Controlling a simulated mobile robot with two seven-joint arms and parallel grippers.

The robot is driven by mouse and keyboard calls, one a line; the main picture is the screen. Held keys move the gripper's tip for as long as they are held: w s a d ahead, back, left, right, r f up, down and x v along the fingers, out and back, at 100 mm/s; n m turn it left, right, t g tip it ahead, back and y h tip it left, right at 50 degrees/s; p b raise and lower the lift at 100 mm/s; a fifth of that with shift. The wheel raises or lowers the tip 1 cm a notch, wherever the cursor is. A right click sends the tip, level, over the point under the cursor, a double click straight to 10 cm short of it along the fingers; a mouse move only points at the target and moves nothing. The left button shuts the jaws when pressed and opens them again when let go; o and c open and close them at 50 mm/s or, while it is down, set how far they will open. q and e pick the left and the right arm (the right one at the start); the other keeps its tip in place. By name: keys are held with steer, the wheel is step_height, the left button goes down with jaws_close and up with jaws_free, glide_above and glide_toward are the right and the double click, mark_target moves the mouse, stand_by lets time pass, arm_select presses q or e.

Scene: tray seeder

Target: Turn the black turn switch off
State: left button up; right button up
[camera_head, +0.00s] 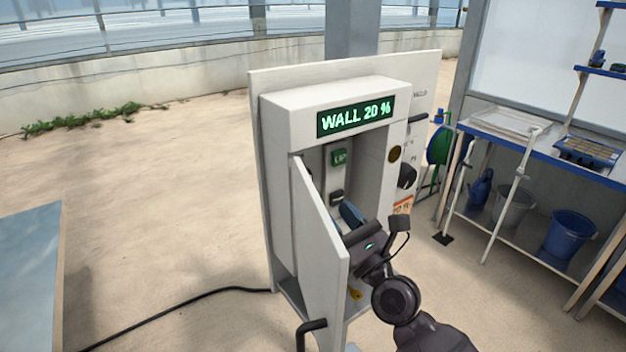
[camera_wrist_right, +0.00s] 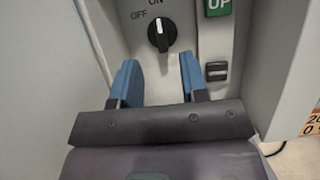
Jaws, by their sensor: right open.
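The black turn switch (camera_wrist_right: 161,35) is on the panel inside the cabinet in the right wrist view. Its pointer line points up towards the partly cut-off "ON" label, with "OFF" to its left. In the head view the switch is hidden behind the open cabinet door. My right gripper (camera_wrist_right: 158,82) is open, its two blue fingers below and to either side of the switch, with nothing between them. In the head view my right gripper (camera_head: 350,214) reaches into the cabinet from the lower right. My left gripper is not in view.
The cabinet door (camera_head: 318,235) stands open left of my right gripper. A green "UP" button (camera_wrist_right: 217,7) and a black rocker (camera_wrist_right: 217,71) sit right of the switch. A "WALL 20 %" display (camera_head: 355,116) is above. A blue-edged bench (camera_head: 497,140) stands at right.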

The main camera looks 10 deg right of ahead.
steer(key=p+x, duration=0.1)
steer(key=x, duration=0.7)
steer(key=shift+w+a+p, duration=0.2)
steer(key=shift+w+p, duration=0.1)
steer(key=shift+p, duration=0.05)
steer(key=shift+r, duration=0.1)
jaws_close()
